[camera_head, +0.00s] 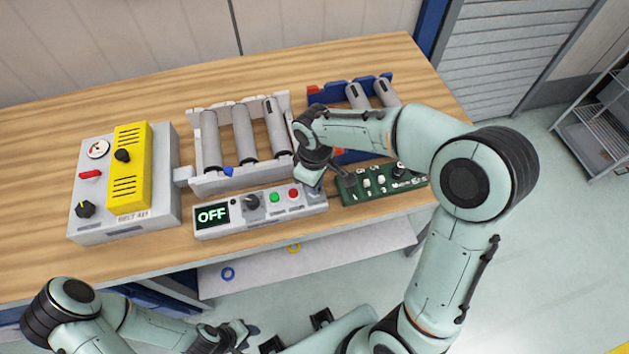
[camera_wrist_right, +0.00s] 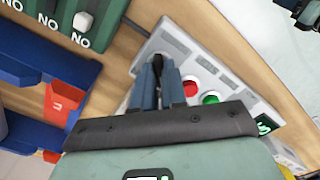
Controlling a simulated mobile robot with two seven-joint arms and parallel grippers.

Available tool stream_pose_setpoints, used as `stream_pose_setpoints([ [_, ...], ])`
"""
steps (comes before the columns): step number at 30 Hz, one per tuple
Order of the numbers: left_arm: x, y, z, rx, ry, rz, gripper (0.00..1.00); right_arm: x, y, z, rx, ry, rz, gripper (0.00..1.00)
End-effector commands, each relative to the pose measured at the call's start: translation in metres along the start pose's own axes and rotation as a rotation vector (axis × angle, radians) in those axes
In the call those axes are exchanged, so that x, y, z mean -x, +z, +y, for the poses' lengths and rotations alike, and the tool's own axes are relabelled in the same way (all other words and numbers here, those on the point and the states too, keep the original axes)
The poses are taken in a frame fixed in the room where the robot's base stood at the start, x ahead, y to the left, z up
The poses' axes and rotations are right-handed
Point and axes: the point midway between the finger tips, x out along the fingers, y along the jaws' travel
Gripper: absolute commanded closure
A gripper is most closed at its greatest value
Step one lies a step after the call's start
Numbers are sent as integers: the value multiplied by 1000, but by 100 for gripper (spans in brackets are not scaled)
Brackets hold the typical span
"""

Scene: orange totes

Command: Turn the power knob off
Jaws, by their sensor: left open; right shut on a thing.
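The white control panel (camera_head: 290,218) lies at the table's front edge. Its display (camera_head: 212,215) reads OFF. My right gripper (camera_head: 316,182) is over the panel's right end and hides that part in the head view. In the right wrist view, the right gripper (camera_wrist_right: 158,82) is shut on a small dark knob (camera_wrist_right: 158,61) beside the red button (camera_wrist_right: 190,88); the knob is mostly covered. My left gripper (camera_head: 238,336) is open and empty, in front of the table.
A grey box (camera_head: 82,168) with a yellow cover stands at the left. A white rack (camera_head: 240,178) with grey cylinders is behind the panel. A green switch board (camera_head: 372,188) and a blue rack (camera_head: 322,95) are at the right, close to my right arm.

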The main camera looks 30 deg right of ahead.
Motion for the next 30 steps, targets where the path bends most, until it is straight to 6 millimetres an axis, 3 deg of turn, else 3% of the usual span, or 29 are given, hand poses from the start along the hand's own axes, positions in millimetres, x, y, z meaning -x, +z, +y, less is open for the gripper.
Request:
stream_pose_setpoints([
  [2,0,0,0,0,0,0,57,1,0,0,4,2,1,100],
  [3,0,0,0,0,0,0,57,1,0,0,4,2,1,79],
  [5,0,0,0,0,0,0,57,1,0,0,3,2,1,63],
  [17,1,-1,1,0,0,1,57,8,-1,0,1,2,3,63],
  [30,16,-8,8,-4,4,12,57,100,-2,1,1,3,6,63],
])
